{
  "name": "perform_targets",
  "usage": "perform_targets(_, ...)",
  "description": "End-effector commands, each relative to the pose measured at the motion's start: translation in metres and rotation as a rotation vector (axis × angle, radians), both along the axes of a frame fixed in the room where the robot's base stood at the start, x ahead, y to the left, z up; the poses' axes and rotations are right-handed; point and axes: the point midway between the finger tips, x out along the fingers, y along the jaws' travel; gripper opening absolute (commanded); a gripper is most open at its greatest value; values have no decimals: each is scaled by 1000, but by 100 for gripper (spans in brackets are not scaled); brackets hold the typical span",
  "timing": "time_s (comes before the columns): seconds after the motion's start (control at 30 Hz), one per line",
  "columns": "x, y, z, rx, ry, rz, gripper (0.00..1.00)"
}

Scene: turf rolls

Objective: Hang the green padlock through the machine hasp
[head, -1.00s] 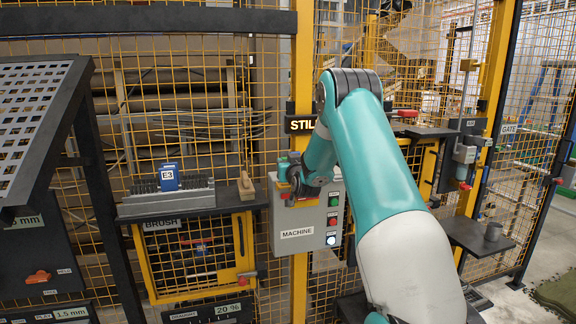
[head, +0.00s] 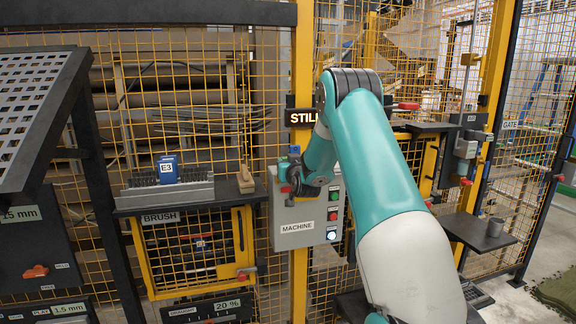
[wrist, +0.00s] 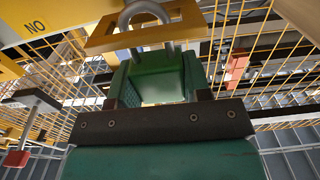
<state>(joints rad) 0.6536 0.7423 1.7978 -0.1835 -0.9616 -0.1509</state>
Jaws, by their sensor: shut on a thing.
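The green padlock (wrist: 155,78) sits upright in the wrist view, its grey shackle (wrist: 146,12) pointing up. A tan-yellow slotted plate, apparently the hasp (wrist: 160,34), crosses the shackle. The shackle's arch shows above the plate's near edge and its legs show below; I cannot tell whether it passes through the slot. My gripper (wrist: 157,98) is shut on the padlock body. In the head view, my gripper (head: 290,172) is at the upper left of the grey machine box (head: 297,212), where my wrist hides the hasp and most of the padlock.
The machine box has several round buttons (head: 333,214) on its right side. A shelf to its left holds a grey brush block (head: 170,190), a blue E3 tag (head: 167,168) and a hand brush (head: 245,178). Yellow mesh fencing (head: 210,60) stands behind.

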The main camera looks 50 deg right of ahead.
Motion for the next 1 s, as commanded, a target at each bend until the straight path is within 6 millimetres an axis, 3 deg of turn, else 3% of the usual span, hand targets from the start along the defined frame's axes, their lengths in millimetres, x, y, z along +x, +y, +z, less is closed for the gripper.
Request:
perform_targets(0.93,0,0,-23,-1,-1,0,18)
perform_targets(0.97,0,0,-22,-1,-1,0,49)
perform_targets(1.0,0,0,-22,-1,-1,0,58)
